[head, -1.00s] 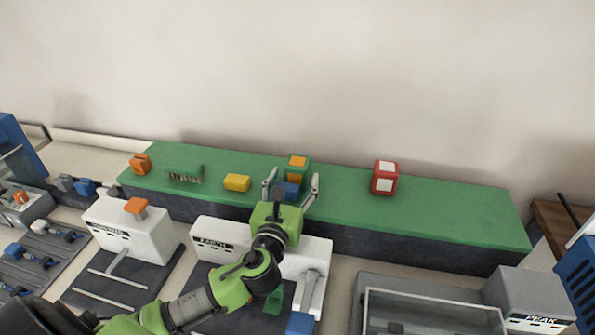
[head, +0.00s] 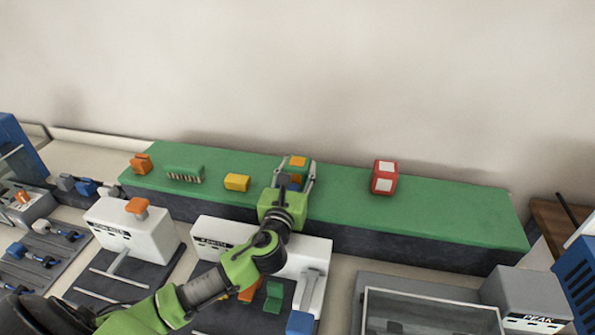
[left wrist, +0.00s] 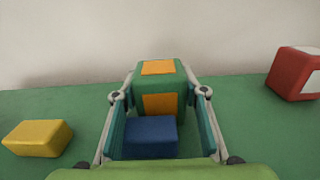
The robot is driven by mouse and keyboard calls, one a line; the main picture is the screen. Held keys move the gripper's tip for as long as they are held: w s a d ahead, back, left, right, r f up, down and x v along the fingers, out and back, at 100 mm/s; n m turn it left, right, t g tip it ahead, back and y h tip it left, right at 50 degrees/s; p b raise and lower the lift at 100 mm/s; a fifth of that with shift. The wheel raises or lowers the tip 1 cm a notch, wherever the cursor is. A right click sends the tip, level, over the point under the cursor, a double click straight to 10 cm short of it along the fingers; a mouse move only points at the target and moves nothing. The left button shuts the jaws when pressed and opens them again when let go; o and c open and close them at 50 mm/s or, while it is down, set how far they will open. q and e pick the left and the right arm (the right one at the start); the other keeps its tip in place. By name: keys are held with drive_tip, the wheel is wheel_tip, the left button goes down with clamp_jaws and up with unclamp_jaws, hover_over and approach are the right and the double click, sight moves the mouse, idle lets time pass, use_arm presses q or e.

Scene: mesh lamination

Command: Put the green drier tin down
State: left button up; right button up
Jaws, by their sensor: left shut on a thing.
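The green drier tin (head: 298,161), a green box with orange patches, is at the back of the green-topped shelf (head: 440,208). It also shows in the left wrist view (left wrist: 174,74). My left gripper (head: 297,171) reaches over the shelf with a finger on each side of the tin, shut on it. A blue block (left wrist: 150,136) lies between the fingers, nearer my palm, and hides the tin's lower front. I cannot tell whether the tin's base touches the shelf. My right gripper is not in view.
A red box with white patches (head: 384,177) stands to the right. The shelf's right end is clear. White machines (head: 135,228) stand in front.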

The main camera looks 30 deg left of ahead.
sight(298, 162)
use_arm(q)
drive_tip(key=shift+r, duration=0.15)
drive_tip(key=shift+r, duration=0.2)
drive_tip(key=r, duration=0.3)
drive_tip(key=shift+s+d+r, duration=0.1)
drive_tip(key=shift+s+d, duration=0.05)
drive_tip(key=shift+s, duration=0.05)
drive_tip(key=s+d+r+p, duration=0.1)
drive_tip(key=s+d+r, duration=0.5)
drive_tip(key=s+r, duration=0.45)
drive_tip(key=s+d+f+m+h, duration=0.1)
drive_tip(key=s+f, duration=0.1)
drive_tip(key=f, duration=0.1)
drive_tip(key=s+d+f+m+h, duration=0.1)
drive_tip(key=s+d+f, duration=0.1)
drive_tip(key=f, duration=0.1)
drive_tip(key=s+d+f+h, duration=0.2)
drive_tip(key=f, duration=0.2)
drive_tip(key=shift+f+m+t, duration=0.1)
drive_tip(key=shift+m+t, duration=0.2)
drive_tip(key=shift+m, duration=0.1)
drive_tip(key=shift+s+f+h, duration=0.25)
drive_tip(key=shift+f+h, duration=0.05)
drive_tip(key=s+f, duration=0.2)
drive_tip(key=s, duration=0.5)
drive_tip(key=shift+s+f, duration=0.35)
drive_tip(key=shift+f, duration=0.05)
drive_tip(key=shift+d, duration=0.15)
